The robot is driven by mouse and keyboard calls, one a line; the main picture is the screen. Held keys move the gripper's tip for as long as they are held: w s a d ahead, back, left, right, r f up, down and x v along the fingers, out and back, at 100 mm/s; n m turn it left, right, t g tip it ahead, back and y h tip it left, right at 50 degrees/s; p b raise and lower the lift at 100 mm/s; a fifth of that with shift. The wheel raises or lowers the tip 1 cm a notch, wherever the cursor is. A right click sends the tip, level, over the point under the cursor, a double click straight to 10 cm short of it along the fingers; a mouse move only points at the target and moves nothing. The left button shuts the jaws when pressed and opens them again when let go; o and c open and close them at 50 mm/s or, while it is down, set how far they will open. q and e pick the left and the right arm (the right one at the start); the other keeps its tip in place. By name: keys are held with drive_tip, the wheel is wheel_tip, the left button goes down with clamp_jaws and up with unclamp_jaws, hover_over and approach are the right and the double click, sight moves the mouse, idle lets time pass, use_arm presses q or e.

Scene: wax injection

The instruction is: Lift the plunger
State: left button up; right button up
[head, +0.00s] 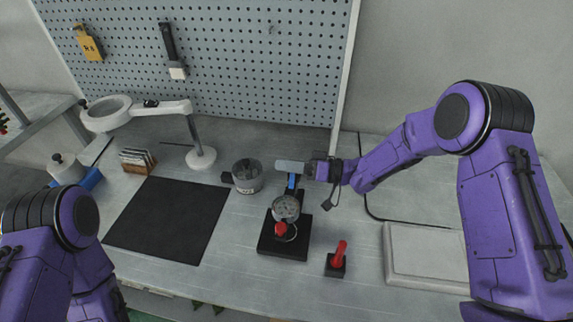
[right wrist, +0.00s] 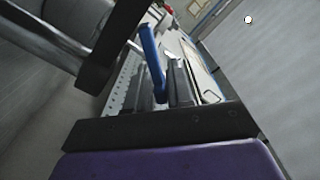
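The wax injector (head: 286,208) stands on a black base, with a round gauge-like top and a red knob at its front. A blue handle (head: 291,182) rises behind it, below a light grey bar; I take this handle to be the plunger's. My right gripper (head: 310,170) is at the height of the grey bar, just right of the blue handle. In the right wrist view the blue handle (right wrist: 152,62) stands between dark gripper parts. I cannot tell whether they press on it. My left gripper is out of view; only its arm shows at lower left.
A red-handled lever (head: 338,257) stands right of the injector. A grey pot (head: 248,176) is to its left, beside a black mat (head: 160,220). A magnifier lamp (head: 200,157) stands behind the mat. A pale flat slab (head: 425,255) lies at right.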

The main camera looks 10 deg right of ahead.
drive_tip(key=b+v, duration=0.3)
drive_tip(key=v, duration=0.7)
drive_tip(key=shift+d, duration=0.25)
